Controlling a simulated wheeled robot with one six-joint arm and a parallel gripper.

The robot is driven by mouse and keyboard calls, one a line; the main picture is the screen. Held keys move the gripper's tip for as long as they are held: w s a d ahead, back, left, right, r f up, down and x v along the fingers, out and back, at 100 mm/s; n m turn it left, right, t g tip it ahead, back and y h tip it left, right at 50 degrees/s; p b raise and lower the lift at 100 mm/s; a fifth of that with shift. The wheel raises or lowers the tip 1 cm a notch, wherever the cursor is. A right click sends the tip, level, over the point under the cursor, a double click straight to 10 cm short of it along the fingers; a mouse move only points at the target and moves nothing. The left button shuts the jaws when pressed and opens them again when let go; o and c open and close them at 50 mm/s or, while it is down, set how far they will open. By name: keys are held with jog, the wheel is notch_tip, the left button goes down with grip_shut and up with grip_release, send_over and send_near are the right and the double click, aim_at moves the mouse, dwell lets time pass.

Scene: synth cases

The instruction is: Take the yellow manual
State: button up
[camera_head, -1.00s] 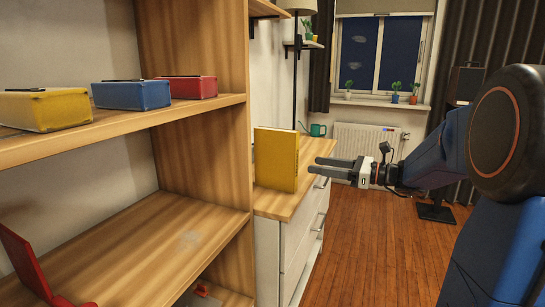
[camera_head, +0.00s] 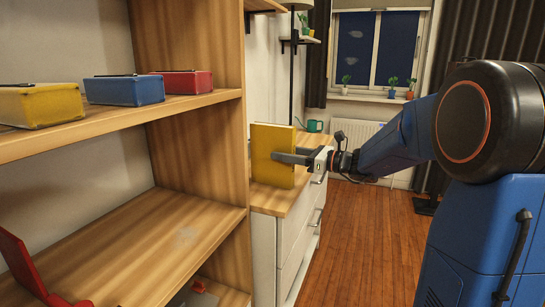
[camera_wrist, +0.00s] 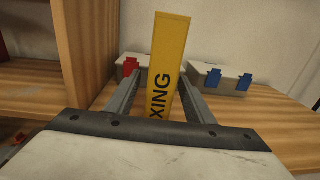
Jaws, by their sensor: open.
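The yellow manual (camera_head: 270,153) stands upright on the wooden top of the white drawer cabinet, just right of the shelf unit. In the wrist view its yellow spine (camera_wrist: 168,65) faces me, with the dark letters "XING" showing. My gripper (camera_head: 290,157) is open at the manual. In the wrist view my gripper (camera_wrist: 161,92) has one finger on each side of the spine, with the manual between them. The fingers do not look closed on it. The finger on the far side is hidden by the manual in the head view.
The shelf unit (camera_head: 193,190) stands close on the left, holding yellow, blue and red boxes. Behind the manual are pale boxes with red (camera_wrist: 128,67) and blue (camera_wrist: 228,80) clips. A teal mug (camera_head: 314,126) stands farther back. The floor right of the cabinet (camera_head: 291,240) is open.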

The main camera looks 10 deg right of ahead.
aim_at(269, 151)
jog(key=shift+x, duration=2.85)
jog(key=shift+f, duration=0.1)
grip_shut()
